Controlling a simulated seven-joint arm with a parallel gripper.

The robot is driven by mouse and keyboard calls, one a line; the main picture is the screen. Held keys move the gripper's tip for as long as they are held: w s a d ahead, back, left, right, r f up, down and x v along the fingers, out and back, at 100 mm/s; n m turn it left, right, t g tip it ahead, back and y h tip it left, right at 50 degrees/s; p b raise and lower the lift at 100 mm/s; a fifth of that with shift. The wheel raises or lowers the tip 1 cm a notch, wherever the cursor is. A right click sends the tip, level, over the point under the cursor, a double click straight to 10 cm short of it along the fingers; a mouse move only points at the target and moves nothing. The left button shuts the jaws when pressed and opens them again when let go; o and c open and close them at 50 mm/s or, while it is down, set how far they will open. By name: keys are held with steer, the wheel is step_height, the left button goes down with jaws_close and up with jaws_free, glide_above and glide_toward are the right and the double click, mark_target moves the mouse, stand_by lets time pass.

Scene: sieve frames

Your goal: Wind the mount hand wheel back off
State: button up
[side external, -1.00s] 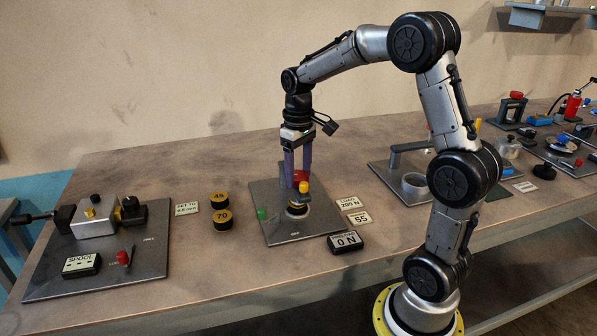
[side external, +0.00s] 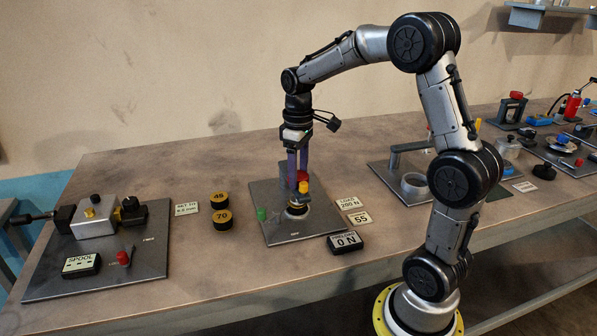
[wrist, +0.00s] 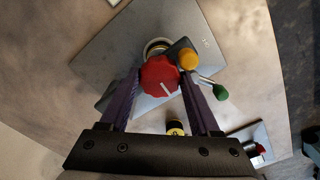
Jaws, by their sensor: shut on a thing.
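The red hand wheel (wrist: 160,76), with a white mark on its top, shows between my purple fingers in the wrist view. In the side view the wheel (side external: 302,176) is partly hidden by my fingers, above the grey mount plate (side external: 280,236). My gripper (side external: 297,176) points down and is shut on the wheel. A yellow knob (wrist: 188,59) and a green-ended lever (wrist: 220,92) are close beside the wheel and my finger. A pale ring under the wheel is partly covered.
A black readout (side external: 345,242) shows 0 N by the plate. Cards reading LOAD 200 N (side external: 348,203) and 55 (side external: 358,217) lie nearby. Black-and-yellow cylinders marked 45 (side external: 219,199) and 70 (side external: 222,220) stand left. A spool fixture (side external: 95,216) is at far left.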

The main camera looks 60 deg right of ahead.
steer(key=o, duration=1.4)
step_height(320, 180, up, 14)
steer(key=shift+f, duration=0.1)
steer(key=s+a+r+n+t, duration=0.2)
steer(key=s+a+r+t, duration=0.1)
steer(key=s+a, duration=0.8)
steer(key=s+a+f+m+t, duration=0.1)
steer(key=s+f, duration=0.1)
steer(key=f, duration=0.1)
steer(key=s+a+f+m, duration=0.1)
steer(key=s+f, duration=0.1)
steer(key=f, duration=0.2)
steer(key=s+a+f+t, duration=0.1)
steer(key=s+a+f, duration=0.1)
steer(key=s+f, duration=0.1)
steer(key=shift+f+m+t, duration=0.25)
steer(key=shift+m+t, duration=0.05)
steer(key=shift+m, duration=0.1)
